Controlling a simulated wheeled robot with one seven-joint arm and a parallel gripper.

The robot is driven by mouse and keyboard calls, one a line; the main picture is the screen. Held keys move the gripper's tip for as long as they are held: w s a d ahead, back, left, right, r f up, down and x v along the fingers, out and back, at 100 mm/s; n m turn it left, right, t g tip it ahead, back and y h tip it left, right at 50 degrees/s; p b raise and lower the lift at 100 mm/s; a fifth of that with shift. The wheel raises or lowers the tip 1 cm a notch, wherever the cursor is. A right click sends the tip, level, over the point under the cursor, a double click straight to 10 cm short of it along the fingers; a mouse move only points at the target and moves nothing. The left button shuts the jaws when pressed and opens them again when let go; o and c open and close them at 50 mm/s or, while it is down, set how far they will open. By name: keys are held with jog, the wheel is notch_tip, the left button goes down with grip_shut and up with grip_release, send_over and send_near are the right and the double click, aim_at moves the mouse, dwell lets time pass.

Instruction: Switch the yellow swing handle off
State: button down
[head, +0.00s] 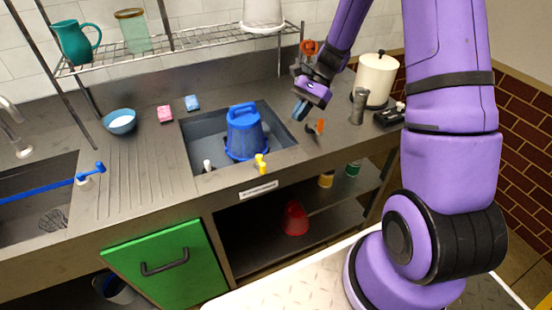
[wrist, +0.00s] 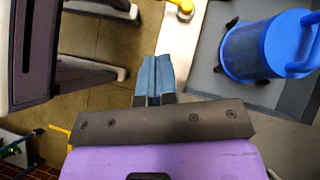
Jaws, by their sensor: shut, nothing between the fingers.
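The yellow swing handle (head: 261,163) is on the front edge of the counter, just in front of the sunken basin. It also shows at the top edge of the wrist view (wrist: 184,6), partly cut off, beyond my fingertips. My gripper (head: 299,112) is over the counter to the right of the basin, apart from the handle and to its upper right in the head view. Its blue fingers (wrist: 152,75) are together and empty in the wrist view. Whether the handle stands at on or off I cannot tell.
A blue bucket (head: 244,137) stands in the basin (head: 205,130), near the handle; a small white knob (head: 207,165) is left of it. An orange handle (head: 317,127) is right of the basin. A lower shelf holds a red cone-shaped object (head: 295,218). A green cabinet door (head: 175,277) is at left.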

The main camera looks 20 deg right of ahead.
jog(key=shift+s+d+f+m+y, duration=0.15)
jog(key=shift+d+f+m, duration=0.1)
jog(key=shift+f, duration=0.45)
jog(key=shift+w+d+f+m+y, duration=0.15)
jog(key=shift+f+m, duration=0.1)
jog(key=shift+f, duration=0.45)
jog(key=shift+s+a, duration=0.1)
jog(key=x, duration=1)
jog(key=shift+f, duration=0.1)
jog(key=shift+s+a, duration=0.2)
jog(key=shift+a, duration=0.4)
jog(key=shift+s+a, duration=0.15)
jog(key=shift+a, duration=0.45)
jog(key=shift+s+a, duration=0.15)
jog(key=shift+a, duration=0.5)
